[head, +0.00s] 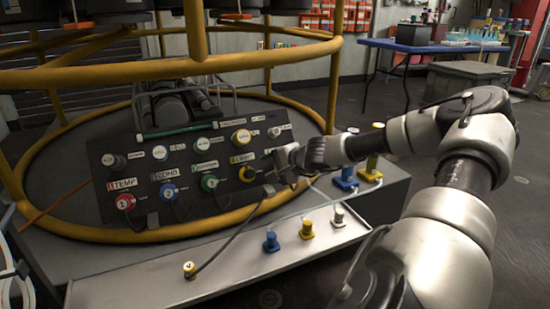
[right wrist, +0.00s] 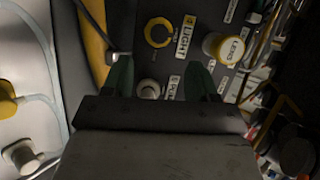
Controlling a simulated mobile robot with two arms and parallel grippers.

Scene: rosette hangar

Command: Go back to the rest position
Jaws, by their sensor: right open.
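My right arm reaches in from the right in the head view. Its gripper (head: 284,163) is at the right side of the dark labelled panel (head: 105,168). In the right wrist view the two dark fingers (right wrist: 160,77) are apart. A pale round connector (right wrist: 149,89) beside a partly hidden label shows between them; I cannot tell whether they touch it. A yellow ring (right wrist: 159,33) marked LIGHT and a pale yellow-sided cap (right wrist: 222,47) marked LENS lie beyond the fingers. My left gripper is not in view.
A yellow tubular frame (head: 185,66) surrounds the panel. A silver shelf (head: 130,285) in front bears a yellow plug (head: 190,269) with a dark cable, a blue plug (head: 271,242) and others.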

